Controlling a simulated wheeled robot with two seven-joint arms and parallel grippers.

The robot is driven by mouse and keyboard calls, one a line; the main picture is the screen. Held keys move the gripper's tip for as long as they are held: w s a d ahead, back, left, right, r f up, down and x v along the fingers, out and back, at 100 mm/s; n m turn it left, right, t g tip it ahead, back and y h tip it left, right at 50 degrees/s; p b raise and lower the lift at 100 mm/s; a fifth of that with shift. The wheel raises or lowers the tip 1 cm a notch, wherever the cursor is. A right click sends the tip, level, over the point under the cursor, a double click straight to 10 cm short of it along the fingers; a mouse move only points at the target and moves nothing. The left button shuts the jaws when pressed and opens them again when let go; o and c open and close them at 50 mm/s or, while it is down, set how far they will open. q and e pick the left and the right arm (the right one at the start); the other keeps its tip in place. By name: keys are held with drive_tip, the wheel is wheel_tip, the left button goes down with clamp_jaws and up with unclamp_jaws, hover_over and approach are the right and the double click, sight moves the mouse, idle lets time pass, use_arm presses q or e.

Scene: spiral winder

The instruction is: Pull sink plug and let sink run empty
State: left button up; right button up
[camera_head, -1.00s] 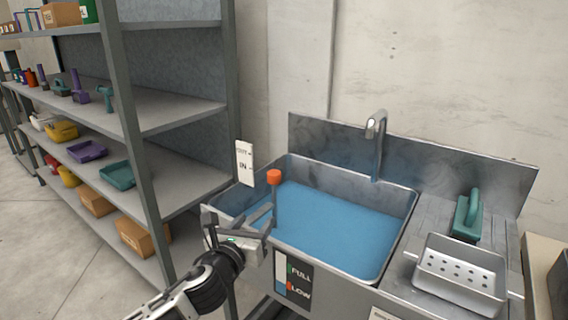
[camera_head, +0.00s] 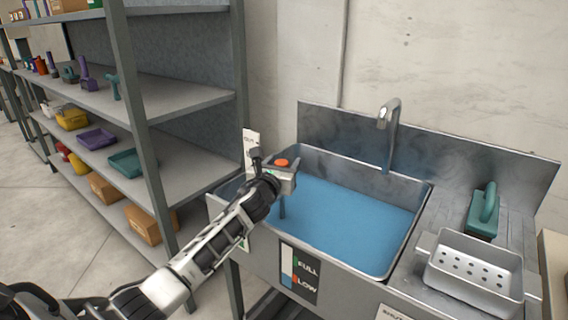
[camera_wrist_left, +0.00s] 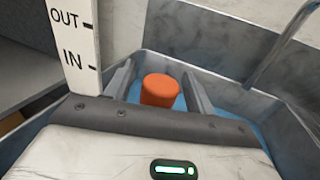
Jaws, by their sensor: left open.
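The sink (camera_head: 422,205) holds blue water. The orange knob (camera_head: 282,162) of the plug stands on a thin upright rod at the sink's left end. My left gripper (camera_head: 284,174) is open at the knob. In the left wrist view the orange knob (camera_wrist_left: 160,90) sits between the two open fingers, with a gap visible on each side. The rod's lower end and the drain are hidden. A white OUT/IN marker (camera_wrist_left: 78,45) stands to the left of the gripper and is partly covered by it in the head view. My right gripper is not in view.
A curved faucet (camera_head: 389,125) rises at the sink's back. A green-handled brush (camera_head: 486,210) and a perforated metal basket (camera_head: 474,272) rest on the drainboard. A FULL/LOW gauge (camera_head: 300,274) is on the sink front. A loaded shelf rack (camera_head: 190,100) stands close on the left.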

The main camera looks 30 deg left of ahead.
use_arm(q)
drive_tip(key=shift+w+a, duration=0.1)
drive_tip(key=shift+w, duration=0.4)
clamp_jaws()
wheel_tip(320, 180, up, 5)
drive_tip(key=p, duration=0.4)
drive_tip(key=shift+p, duration=0.35)
unclamp_jaws()
drive_tip(key=shift+r, duration=0.15)
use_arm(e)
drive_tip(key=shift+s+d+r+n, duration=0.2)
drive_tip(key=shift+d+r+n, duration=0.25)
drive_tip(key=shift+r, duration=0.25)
